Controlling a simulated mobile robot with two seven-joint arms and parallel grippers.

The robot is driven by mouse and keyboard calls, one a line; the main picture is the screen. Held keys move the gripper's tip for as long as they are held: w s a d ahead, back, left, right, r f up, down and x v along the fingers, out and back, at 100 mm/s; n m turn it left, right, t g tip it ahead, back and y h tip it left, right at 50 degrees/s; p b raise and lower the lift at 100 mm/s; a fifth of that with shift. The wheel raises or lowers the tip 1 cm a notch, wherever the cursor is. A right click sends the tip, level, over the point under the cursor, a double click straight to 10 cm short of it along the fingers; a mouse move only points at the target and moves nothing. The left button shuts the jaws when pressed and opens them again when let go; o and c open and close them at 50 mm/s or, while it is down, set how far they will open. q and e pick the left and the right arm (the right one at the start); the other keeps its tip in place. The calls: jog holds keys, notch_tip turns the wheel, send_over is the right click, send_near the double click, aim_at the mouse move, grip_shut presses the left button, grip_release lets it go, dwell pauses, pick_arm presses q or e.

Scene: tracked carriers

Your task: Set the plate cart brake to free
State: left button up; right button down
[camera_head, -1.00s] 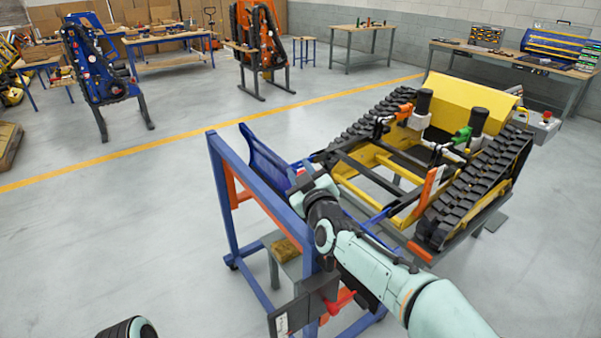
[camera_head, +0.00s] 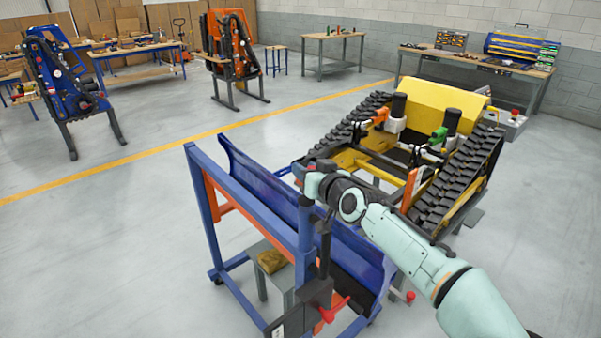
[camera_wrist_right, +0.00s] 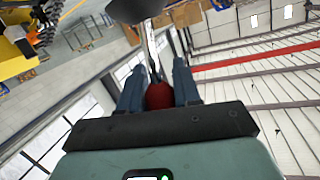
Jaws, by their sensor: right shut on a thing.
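The plate cart (camera_head: 190,165) is a blue upright frame with orange bars, carrying a tilted blue curved plate (camera_head: 345,245). My right gripper (camera_head: 308,182) is at the top of a dark post on the cart, in front of the plate. In the right wrist view, my right gripper (camera_wrist_right: 159,88) is shut on a red ball knob (camera_wrist_right: 159,97) at the end of a shiny metal lever (camera_wrist_right: 150,48). The fingers sit on both sides of the knob. In the head view the knob is hidden by the gripper. The brake's setting cannot be read. My left gripper is out of view.
A yellow tracked carrier (camera_head: 445,95) stands close behind the cart. A grey stool (camera_head: 285,275) stands inside the frame. Floor to the left is clear.

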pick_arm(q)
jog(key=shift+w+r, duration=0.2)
pick_arm(e)
jog(key=shift+w+d+f+m+g+y, duration=0.15)
jog(key=shift+w+d+f+m+g, duration=0.25)
jog(key=shift+m, duration=0.3)
jog(key=shift+w+d+f+m+g+y, duration=0.1)
jog(key=shift+w+d+m+g+y, duration=0.1)
jog(key=shift+d+m, duration=0.4)
jog(key=shift+a, duration=0.15)
jog(key=c, duration=0.9)
grip_release()
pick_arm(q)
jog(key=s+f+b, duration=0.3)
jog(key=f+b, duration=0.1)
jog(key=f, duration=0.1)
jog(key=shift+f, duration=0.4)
pick_arm(e)
jog(key=v, duration=1.3)
jog(key=shift+s, duration=0.15)
